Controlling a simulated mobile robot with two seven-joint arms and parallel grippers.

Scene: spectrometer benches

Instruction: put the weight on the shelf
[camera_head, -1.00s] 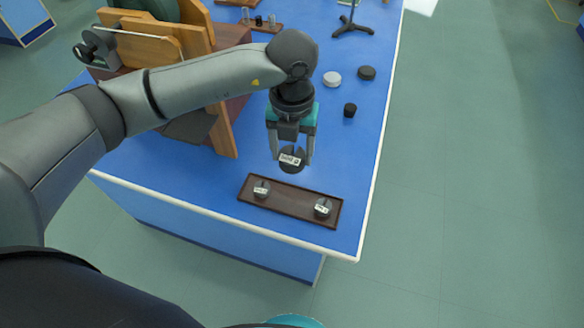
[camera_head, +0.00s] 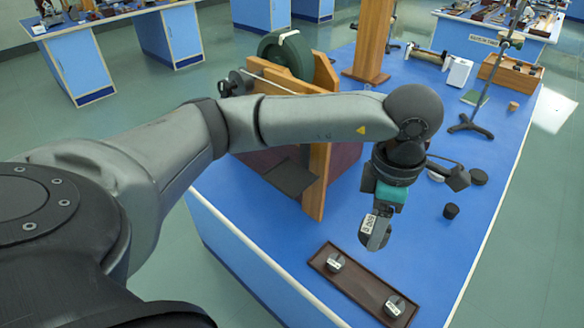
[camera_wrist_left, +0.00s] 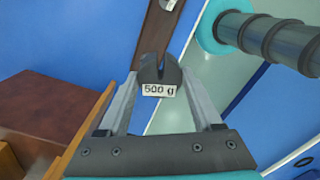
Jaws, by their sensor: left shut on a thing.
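My left gripper (camera_head: 379,224) is shut on a dark slotted weight (camera_head: 376,238) and holds it above the bench, behind the brown tray. In the left wrist view, the weight (camera_wrist_left: 158,72) sits between the two fingertips with a white "500 g" label facing the camera. Its slot opens at the top. The brown tray (camera_head: 358,284) holds two smaller labelled weights (camera_head: 335,262) and (camera_head: 394,306). No thing in view is plainly a shelf. My right gripper is not in view.
A wooden apparatus (camera_head: 318,150) with a green wheel (camera_head: 285,55) stands left of the gripper. A small black cylinder (camera_head: 451,211) and dark discs lie to the right. A stand (camera_head: 470,128) and a wooden box (camera_head: 510,73) are farther back. The bench's right edge is near.

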